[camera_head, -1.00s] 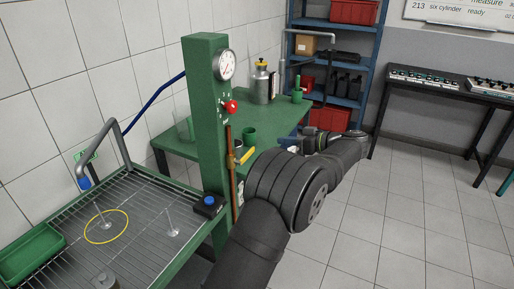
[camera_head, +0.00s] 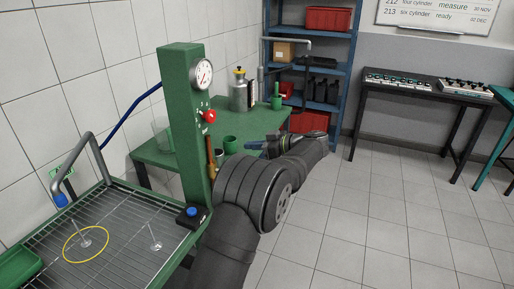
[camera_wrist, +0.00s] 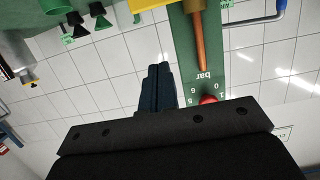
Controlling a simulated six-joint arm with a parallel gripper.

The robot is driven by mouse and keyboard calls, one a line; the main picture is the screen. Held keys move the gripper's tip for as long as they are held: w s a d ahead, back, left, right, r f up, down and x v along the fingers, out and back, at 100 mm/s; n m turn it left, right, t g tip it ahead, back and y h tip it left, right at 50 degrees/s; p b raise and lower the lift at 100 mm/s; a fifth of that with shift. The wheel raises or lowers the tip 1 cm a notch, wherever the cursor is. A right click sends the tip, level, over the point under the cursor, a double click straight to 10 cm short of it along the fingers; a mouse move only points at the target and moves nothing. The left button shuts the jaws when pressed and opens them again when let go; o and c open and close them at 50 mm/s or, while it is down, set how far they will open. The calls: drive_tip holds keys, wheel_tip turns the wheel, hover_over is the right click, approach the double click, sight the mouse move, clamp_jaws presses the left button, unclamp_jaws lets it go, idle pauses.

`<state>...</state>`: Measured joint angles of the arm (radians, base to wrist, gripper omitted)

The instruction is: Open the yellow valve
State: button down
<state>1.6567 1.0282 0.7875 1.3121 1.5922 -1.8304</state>
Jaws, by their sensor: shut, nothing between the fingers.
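The copper pipe (camera_head: 211,150) runs down the front of the green column (camera_head: 183,120). The yellow valve's handle is hidden behind my arm in the head view. In the wrist view, which is upside down, a brass-coloured valve body (camera_wrist: 193,6) sits on the pipe at the top edge; the handle's position is unclear. My gripper (camera_wrist: 158,70) is shut and empty, its dark blue fingers left of the pipe and apart from it. In the head view my gripper (camera_head: 256,145) is out to the right of the column, beyond my elbow.
The column carries a gauge (camera_head: 202,75) and a red knob (camera_head: 209,116). A wire-rack basin (camera_head: 120,225) is at the left. A green bench (camera_head: 163,158) with a metal canister (camera_head: 239,92) stands behind. Open tiled floor (camera_head: 350,230) lies to the right.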

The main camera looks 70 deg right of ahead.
drive_tip(key=w+f, duration=0.5)
drive_tip(key=shift+w+f, duration=0.25)
drive_tip(key=shift+w, duration=0.15)
drive_tip(key=shift+d+f+m+y, duration=0.15)
drive_tip(key=shift+f+m+y, duration=0.15)
drive_tip(key=shift+f+m, duration=0.15)
idle(0.3)
wheel_tip(320, 180, down, 8)
drive_tip(key=a+m+y, duration=0.1)
drive_tip(key=m, duration=0.4)
drive_tip(key=shift+a+r+y, duration=0.2)
drive_tip(key=shift+a+y, duration=0.1)
drive_tip(key=shift+a, duration=0.1)
idle(0.3)
drive_tip(key=shift+a+f, duration=0.1)
drive_tip(key=shift+f, duration=0.1)
idle(0.5)
